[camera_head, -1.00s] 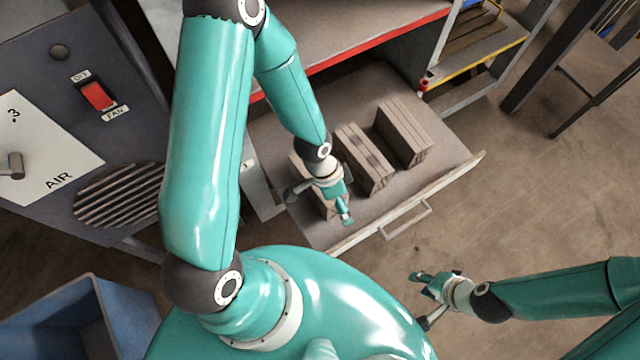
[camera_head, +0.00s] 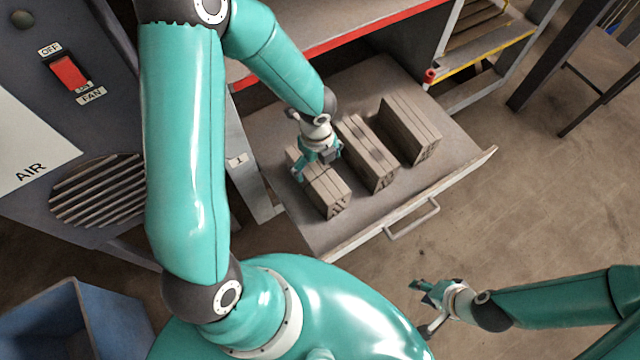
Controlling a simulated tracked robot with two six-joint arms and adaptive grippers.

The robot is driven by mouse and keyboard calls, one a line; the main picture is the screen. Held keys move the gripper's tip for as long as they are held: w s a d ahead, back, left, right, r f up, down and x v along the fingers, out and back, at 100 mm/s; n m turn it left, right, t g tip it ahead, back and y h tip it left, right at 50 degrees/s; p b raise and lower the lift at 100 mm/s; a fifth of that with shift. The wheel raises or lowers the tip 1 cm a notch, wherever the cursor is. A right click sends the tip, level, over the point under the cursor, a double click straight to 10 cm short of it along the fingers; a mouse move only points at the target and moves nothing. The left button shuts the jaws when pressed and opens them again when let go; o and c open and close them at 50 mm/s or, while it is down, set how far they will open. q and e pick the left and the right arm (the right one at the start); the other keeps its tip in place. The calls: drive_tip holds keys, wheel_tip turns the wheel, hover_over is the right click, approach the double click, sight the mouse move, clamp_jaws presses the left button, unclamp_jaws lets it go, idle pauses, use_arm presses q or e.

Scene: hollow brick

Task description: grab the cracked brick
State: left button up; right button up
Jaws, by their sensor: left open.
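Three grey-brown hollow bricks stand in a row in an open drawer (camera_head: 310,232): a left brick (camera_head: 328,192), a middle brick (camera_head: 370,158) and a right brick (camera_head: 410,130). The left brick has dark jagged marks on its near end, and the middle one has dark patches on top. I cannot tell for certain which is cracked. My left gripper (camera_head: 316,163) is open over the far half of the left brick and hides part of it. I cannot tell whether it touches the brick. My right gripper (camera_head: 421,308) is open and empty, outside the drawer at the lower right.
The drawer's front edge carries a handle (camera_head: 412,218). A red-edged bench (camera_head: 330,42) overhangs the drawer's back. A grey panel with a red fan switch (camera_head: 68,72) stands at the left. A blue bin (camera_head: 75,320) is at the lower left.

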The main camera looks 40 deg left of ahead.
use_arm(q)
wheel_tip(320, 180, down, 7)
drive_tip(key=b, duration=0.3)
drive_tip(key=shift+s+a+f, duration=0.1)
drive_tip(key=shift+a+f, duration=0.05)
drive_tip(key=c, duration=1.8)
drive_tip(key=shift+c, duration=0.3)
